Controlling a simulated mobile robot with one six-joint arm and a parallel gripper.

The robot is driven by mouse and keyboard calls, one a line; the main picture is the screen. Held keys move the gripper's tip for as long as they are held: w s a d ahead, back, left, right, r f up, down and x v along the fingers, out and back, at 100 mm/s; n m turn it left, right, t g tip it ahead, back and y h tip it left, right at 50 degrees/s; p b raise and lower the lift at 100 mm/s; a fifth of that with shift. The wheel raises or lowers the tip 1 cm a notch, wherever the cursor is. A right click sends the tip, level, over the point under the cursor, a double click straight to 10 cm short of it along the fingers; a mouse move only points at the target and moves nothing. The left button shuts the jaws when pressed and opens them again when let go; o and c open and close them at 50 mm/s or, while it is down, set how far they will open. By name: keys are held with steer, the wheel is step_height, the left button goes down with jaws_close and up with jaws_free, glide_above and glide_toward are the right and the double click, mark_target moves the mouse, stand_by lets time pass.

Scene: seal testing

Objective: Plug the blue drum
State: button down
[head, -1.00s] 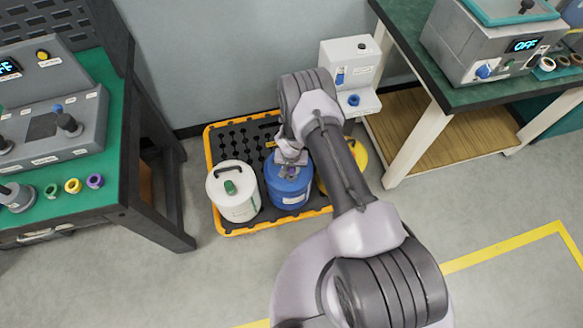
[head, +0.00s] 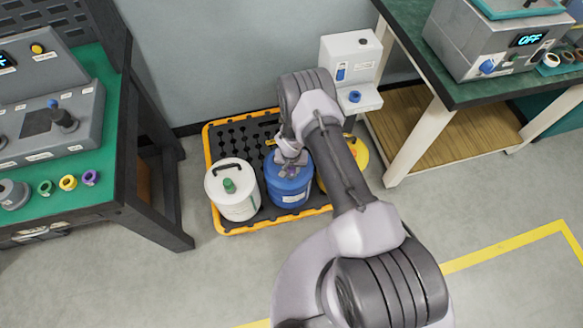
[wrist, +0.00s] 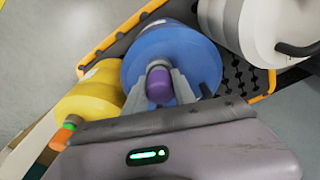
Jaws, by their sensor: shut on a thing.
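The blue drum (head: 288,192) stands on the black and orange pallet, between a white drum (head: 232,196) and a yellow drum (head: 358,153). My gripper (head: 291,169) is over the top of the blue drum. In the wrist view my gripper (wrist: 159,90) is shut on a purple plug (wrist: 159,86), with one finger on each side. The blue drum (wrist: 172,50) lies right behind the plug there. The plug's lower end is hidden, so I cannot tell whether it sits in the drum's opening. The white drum has a green plug (head: 229,185) on top.
The pallet (head: 207,150) has an orange rim. A green bench (head: 90,205) at left holds a green, a yellow and a purple ring. A white dispenser (head: 349,62) with a blue piece stands behind, beside another bench at right. My arm hides part of the yellow drum.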

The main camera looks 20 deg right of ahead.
steer(key=shift+f, duration=0.25)
steer(key=c, duration=0.9)
jaws_free()
steer(key=shift+r, duration=0.1)
steer(key=shift+c, duration=0.2)
step_height(320, 180, up, 17)
steer(key=s+p, duration=0.2)
steer(key=p, duration=0.4)
steer(key=shift+a+p, duration=0.35)
steer(key=shift+r, duration=0.15)
steer(key=w+d+r+t, duration=0.1)
steer(key=w+r, duration=0.2)
steer(key=r, duration=1.4)
steer(key=s+r+m+t, duration=0.1)
steer(key=s+r, duration=0.2)
steer(key=r, duration=0.5)
steer(key=s+r, duration=0.2)
steer(key=r, duration=0.7)
steer(key=s+a+r+t+y, duration=0.1)
steer(key=s+a+r, duration=0.1)
steer(key=s+r, duration=0.5)
steer(key=s+a+r+t+y, duration=0.1)
steer(key=s+r, duration=0.5)
steer(key=s, duration=0.8)
steer(key=shift+a+r+n, duration=0.3)
steer(key=shift+a+r, duration=0.1)
steer(key=shift+a, duration=0.25)
